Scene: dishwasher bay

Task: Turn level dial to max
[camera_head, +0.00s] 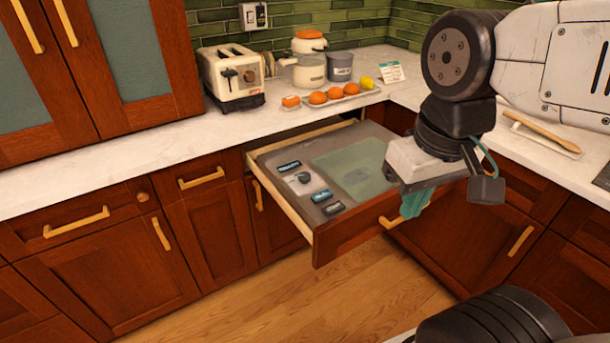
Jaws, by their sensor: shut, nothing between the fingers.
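An open drawer (360,240) holds a grey panel with a glassy greenish lid (356,168). On the panel's left side sits a small dark round dial (304,177) on a light plate, probably the level dial. Its marks and pointer are too small to read. Dark buttons or displays (320,196) lie in line with it. My gripper (408,212) hangs over the drawer's front right part, right of the dial and clear of it. Its teal fingers point down, are shut and hold nothing. My arm's wrist hides the drawer's right corner.
A toaster (232,77), canisters (309,69), a tray of orange fruit (318,98) and a small card (391,72) stand on the counter behind the drawer. A wooden spoon (540,132) lies at right. Floor (250,300) before the drawer is clear.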

